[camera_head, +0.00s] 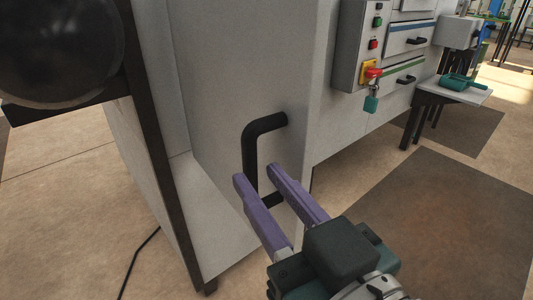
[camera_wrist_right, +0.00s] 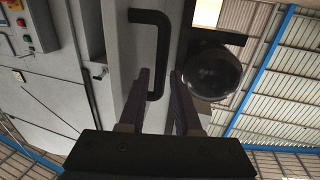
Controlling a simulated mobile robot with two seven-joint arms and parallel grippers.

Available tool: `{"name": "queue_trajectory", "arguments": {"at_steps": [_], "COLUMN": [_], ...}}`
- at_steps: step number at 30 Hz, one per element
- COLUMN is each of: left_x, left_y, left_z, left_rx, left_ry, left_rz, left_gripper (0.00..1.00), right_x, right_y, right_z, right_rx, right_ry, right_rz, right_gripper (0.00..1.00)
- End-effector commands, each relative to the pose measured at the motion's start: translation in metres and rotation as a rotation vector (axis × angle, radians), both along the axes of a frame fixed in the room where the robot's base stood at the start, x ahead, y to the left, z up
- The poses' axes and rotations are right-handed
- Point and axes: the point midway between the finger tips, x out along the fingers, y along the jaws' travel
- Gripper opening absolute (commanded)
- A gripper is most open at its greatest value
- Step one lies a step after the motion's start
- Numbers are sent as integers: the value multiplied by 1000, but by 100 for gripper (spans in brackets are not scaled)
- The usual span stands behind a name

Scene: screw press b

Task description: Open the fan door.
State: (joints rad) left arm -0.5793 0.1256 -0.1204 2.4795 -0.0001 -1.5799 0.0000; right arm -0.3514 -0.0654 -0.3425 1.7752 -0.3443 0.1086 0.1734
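The fan door appears to be the grey panel (camera_head: 235,75) that carries a black bar handle (camera_head: 250,155). The panel also shows in the wrist view (camera_wrist_right: 118,45), with the handle (camera_wrist_right: 160,50) on it. My right gripper (camera_head: 255,173) has two purple fingers, spread apart and pointing at the handle. In both views the handle's long bar shows between the fingertips, with a gap beside it. I cannot tell how deep the bar sits between them. The fingers hide part of the handle's lower end in the head view. My left gripper is not in view.
A dark round part (camera_head: 62,50) on a dark frame stands at the upper left. A control box (camera_head: 362,45) with buttons and a red-and-yellow switch is at right, near drawers (camera_head: 408,40). A small side table (camera_head: 455,92) stands farther right. A black cable (camera_head: 138,262) lies on the floor.

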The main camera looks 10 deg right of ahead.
Motion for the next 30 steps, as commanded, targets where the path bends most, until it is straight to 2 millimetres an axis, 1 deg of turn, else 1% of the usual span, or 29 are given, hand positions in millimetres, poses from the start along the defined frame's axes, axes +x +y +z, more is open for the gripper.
{"name": "queue_trajectory", "arguments": {"at_steps": [1, 6, 9, 12, 23, 26, 29, 30], "left_x": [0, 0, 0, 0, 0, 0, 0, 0], "left_y": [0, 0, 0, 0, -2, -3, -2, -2], "left_z": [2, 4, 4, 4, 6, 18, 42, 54], "left_rx": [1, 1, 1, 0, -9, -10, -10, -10], "left_ry": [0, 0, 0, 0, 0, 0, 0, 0], "left_rz": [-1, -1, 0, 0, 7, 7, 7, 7], "left_gripper": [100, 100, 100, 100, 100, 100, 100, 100], "right_x": [-11, -39, -51, -56, -57, -54, -49, -48], "right_y": [-4, -14, -18, -20, -22, -30, -49, -59], "right_z": [0, 0, -1, 0, 1, 7, 15, 19], "right_rx": [-1, 0, -1, -1, -2, -22, -69, -93], "right_ry": [5, 3, 3, 2, 6, 56, 179, 248], "right_rz": [0, 0, 0, 0, -3, -26, -73, -96], "right_gripper": [32, 32, 32, 32, 32, 32, 32, 32]}}
